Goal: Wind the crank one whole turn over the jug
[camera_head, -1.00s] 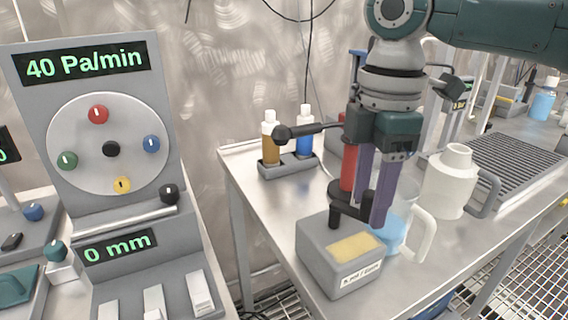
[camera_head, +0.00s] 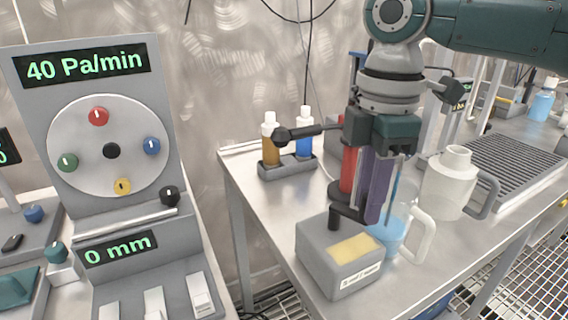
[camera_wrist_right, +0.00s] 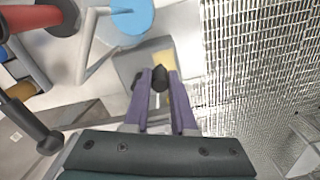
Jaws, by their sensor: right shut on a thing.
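My right gripper (camera_head: 372,218) reaches down over the grey box with its purple fingers shut on the dark knob of the crank (camera_wrist_right: 160,78). The dark crank arm (camera_head: 345,211) shows beside the fingers in the head view, partly hidden by them. The clear jug (camera_head: 391,236) with blue liquid and a pale handle stands just behind and right of the box. A thin blue streak (camera_head: 393,188) runs down beside the fingers toward the jug. My left gripper is not in view.
A red cylinder (camera_head: 348,168) stands behind the fingers. The grey box (camera_head: 325,256) carries a yellow pad. A white jug (camera_head: 447,187) stands to the right, and a bottle rack (camera_head: 287,167) behind left. A control panel (camera_head: 97,125) fills the left side.

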